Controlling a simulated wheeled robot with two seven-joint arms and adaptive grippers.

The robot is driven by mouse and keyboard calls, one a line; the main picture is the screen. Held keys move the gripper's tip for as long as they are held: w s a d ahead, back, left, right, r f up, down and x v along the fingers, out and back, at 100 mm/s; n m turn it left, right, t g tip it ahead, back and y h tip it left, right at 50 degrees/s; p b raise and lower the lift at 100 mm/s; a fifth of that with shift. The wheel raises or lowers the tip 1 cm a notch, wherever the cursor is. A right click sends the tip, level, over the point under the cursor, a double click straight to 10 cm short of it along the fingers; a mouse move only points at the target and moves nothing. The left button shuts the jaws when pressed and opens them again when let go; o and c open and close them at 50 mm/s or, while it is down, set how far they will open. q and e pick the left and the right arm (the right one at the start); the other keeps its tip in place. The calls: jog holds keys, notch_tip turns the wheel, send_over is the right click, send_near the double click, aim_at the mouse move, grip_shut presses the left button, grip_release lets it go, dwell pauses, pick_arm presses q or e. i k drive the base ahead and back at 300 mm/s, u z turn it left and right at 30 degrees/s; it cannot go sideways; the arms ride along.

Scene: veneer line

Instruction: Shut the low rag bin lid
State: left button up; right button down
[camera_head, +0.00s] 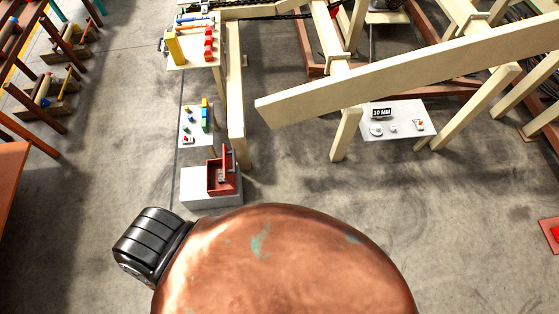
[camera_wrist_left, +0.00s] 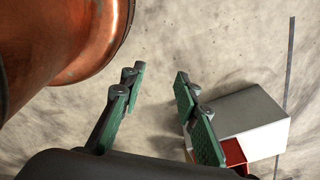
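The low red rag bin (camera_head: 215,188) sits on a pale block (camera_head: 196,190) in the head view. In the left wrist view, part of the red bin (camera_wrist_left: 234,150) shows at the bottom right, partly hidden behind a finger. My left gripper (camera_wrist_left: 157,79) is open and empty, its two green fingers apart over bare floor, left of the pale block. The left gripper does not show in the head view. My right gripper is in neither view.
A small white table (camera_head: 187,134) with small coloured items stands behind the bin. A wooden post (camera_head: 236,100) rises close by on the right. A larger table (camera_head: 185,62) with red and yellow items is farther back. Bare floor lies right of the bin.

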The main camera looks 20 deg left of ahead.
aim_at(229, 162)
jog(key=z, duration=0.95)
jog(key=k, duration=0.55)
jog(key=u, duration=2.55)
